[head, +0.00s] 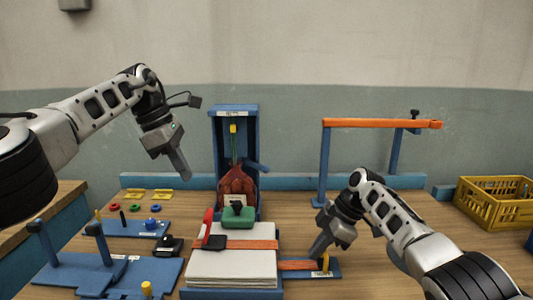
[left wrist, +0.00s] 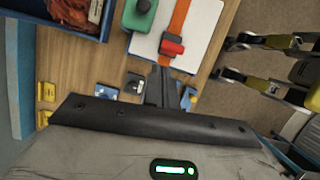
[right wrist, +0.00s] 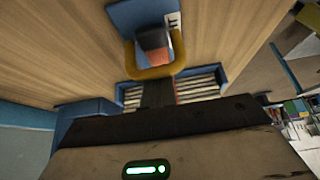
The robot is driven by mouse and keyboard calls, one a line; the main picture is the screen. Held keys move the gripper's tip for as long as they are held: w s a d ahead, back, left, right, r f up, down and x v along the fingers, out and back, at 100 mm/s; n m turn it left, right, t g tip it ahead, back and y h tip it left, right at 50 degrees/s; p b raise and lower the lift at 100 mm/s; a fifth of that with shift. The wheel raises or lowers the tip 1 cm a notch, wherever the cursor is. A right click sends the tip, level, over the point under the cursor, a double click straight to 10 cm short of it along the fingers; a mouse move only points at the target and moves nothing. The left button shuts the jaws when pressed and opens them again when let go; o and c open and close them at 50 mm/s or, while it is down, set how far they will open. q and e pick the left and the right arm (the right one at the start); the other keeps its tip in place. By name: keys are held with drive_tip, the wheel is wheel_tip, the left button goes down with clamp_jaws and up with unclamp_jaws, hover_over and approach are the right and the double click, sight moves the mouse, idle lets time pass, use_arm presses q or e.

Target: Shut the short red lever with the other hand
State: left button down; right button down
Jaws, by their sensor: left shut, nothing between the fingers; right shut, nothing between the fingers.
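The short red lever (head: 208,227) stands up from a black buckle (head: 214,242) on the orange strap (head: 255,244), which crosses the white stack (head: 232,268). It also shows as a red piece in the left wrist view (left wrist: 172,46). My left gripper (head: 184,174) is shut and empty, in the air above and left of the lever, not touching it. My right gripper (head: 316,252) is shut and empty, low at the right of the stack, by the strap's end and a yellow loop (head: 326,262). In the right wrist view its tips are close to the yellow loop (right wrist: 152,72); contact is unclear.
A green block with a black knob (head: 238,216) sits behind the strap. A blue stand (head: 234,112) holds a red sack (head: 237,180) at the back. Blue fixtures (head: 100,275) stand front left. An orange-barred frame (head: 375,123) and yellow crate (head: 490,205) are at the right.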

sight(212, 214)
drive_tip(key=shift+d+f, duration=0.1)
drive_tip(key=shift+d, duration=0.05)
use_arm(q)
drive_tip(key=shift+m+g+y, duration=0.4)
drive_tip(key=shift+m+y, duration=0.2)
drive_tip(key=shift+y, duration=0.1)
drive_tip(key=x, duration=0.3)
drive_tip(key=s+x, duration=0.1)
drive_tip(key=x, duration=0.5)
drive_tip(key=shift+s+a+f, duration=0.2)
drive_tip(key=shift+s+a, duration=0.05)
drive_tip(key=shift+d, duration=0.15)
drive_tip(key=shift+d, duration=1.75)
drive_tip(key=shift+f, duration=0.2)
